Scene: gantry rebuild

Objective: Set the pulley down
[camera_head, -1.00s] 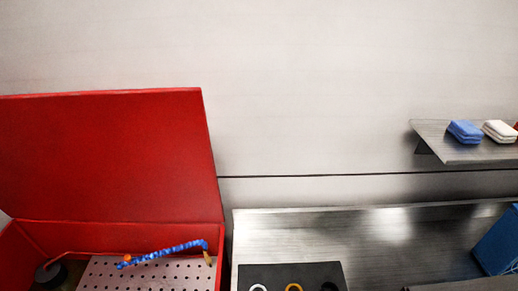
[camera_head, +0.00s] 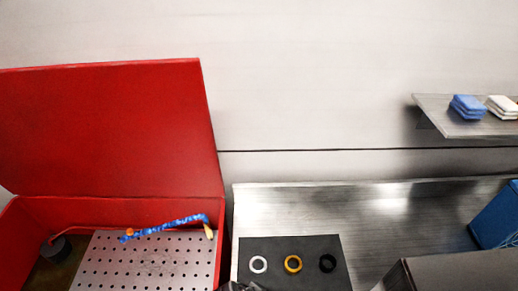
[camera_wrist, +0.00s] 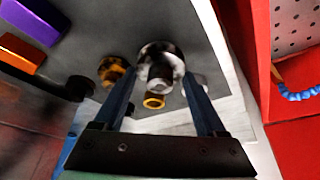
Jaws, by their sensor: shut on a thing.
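My gripper (camera_wrist: 160,80) shows in the wrist view with its two dark blue fingers on either side of a round, stepped metal part, which I take to be the pulley (camera_wrist: 160,52). It is shut on it. The pulley is silver and dark, with its hub facing the camera. Grey surface lies behind it; I cannot tell whether the pulley touches it. The pulley is not clearly visible there.
An open red box (camera_head: 110,207) stands left of the bench (camera_head: 360,215), with a perforated plate (camera_head: 150,262) and a blue segmented hose (camera_head: 170,226). A blue bin (camera_head: 495,215) is at right. A wall shelf (camera_head: 460,124) holds blue and white packs. Purple (camera_wrist: 31,20) and orange (camera_wrist: 19,52) blocks show in the wrist view.

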